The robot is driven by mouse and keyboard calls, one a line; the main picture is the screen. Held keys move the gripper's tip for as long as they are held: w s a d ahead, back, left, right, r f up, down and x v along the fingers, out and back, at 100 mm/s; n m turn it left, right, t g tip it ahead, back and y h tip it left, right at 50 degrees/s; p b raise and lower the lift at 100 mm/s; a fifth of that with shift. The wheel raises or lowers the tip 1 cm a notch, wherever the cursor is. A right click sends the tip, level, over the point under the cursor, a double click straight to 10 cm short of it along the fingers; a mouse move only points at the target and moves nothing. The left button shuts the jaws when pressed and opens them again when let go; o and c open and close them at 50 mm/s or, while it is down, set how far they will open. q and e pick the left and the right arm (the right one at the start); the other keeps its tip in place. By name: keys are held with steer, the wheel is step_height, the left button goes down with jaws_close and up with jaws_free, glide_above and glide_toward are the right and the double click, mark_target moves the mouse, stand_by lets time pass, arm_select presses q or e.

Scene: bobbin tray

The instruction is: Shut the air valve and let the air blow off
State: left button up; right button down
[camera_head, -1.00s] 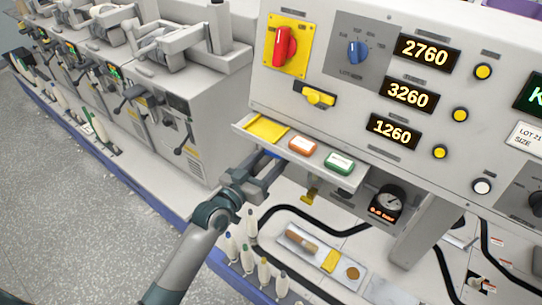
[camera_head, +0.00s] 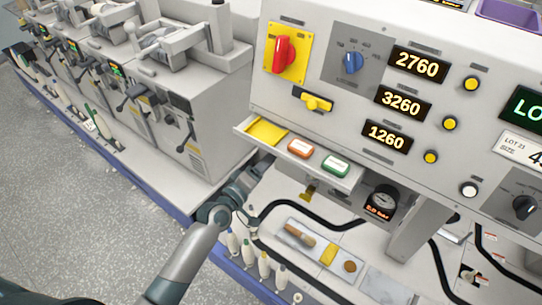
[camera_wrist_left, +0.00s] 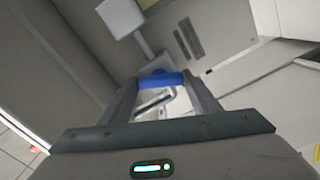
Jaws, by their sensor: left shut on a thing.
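A blue handle (camera_wrist_left: 161,80) lies across between my left fingertips in the left wrist view, with a bent grey metal piece just below it. I take it for the air valve's handle. My left gripper (camera_wrist_left: 160,88) is shut on it. In the head view my left gripper (camera_head: 262,165) reaches under the left end of the button shelf, which hides the handle and the fingertips. A round pressure gauge (camera_head: 384,200) with a small lit orange readout hangs under the panel, to the right. The readout is too small to read surely. My right gripper is not in view.
The button shelf (camera_head: 330,184) juts out above my left gripper, with orange (camera_head: 300,148) and green (camera_head: 335,166) buttons. A yellow tag-like part (camera_head: 307,194) hangs below it.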

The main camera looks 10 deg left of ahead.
arm_select(q)
steer(key=n+p, duration=0.1)
steer(key=n, duration=0.3)
steer(key=shift+n, duration=0.3)
stand_by(0.3)
steer(key=o, duration=1)
steer(key=shift+o, duration=0.2)
